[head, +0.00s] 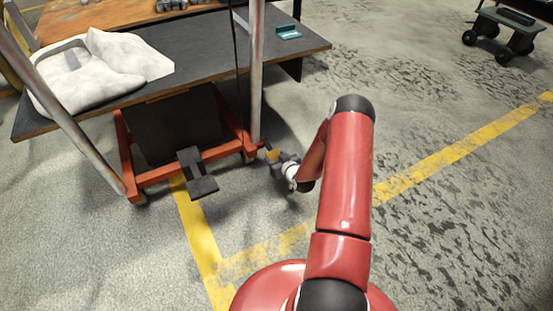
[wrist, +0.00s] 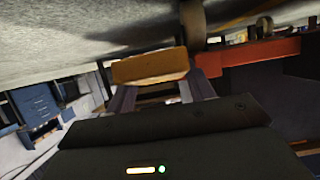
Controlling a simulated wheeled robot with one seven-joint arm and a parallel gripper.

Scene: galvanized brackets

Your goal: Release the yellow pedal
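The yellow pedal (head: 272,156) is a small block low at the right end of the orange frame, beside a caster in the head view. In the wrist view the yellow pedal (wrist: 150,68) is a worn, wide bar just past my fingertips. My gripper (head: 279,158) is right at the pedal, low near the floor. In the wrist view the two fingers of my gripper (wrist: 160,92) stand wide apart, near either end of the pedal's lower edge. I cannot tell whether they touch it. Nothing shows held between them.
The orange frame (head: 217,152) carries a dark workbench (head: 205,50) with a white sack (head: 105,66) and a small teal item (head: 288,32). A black foot pedal (head: 197,174) juts out in front. A caster (wrist: 193,22) is close to the pedal.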

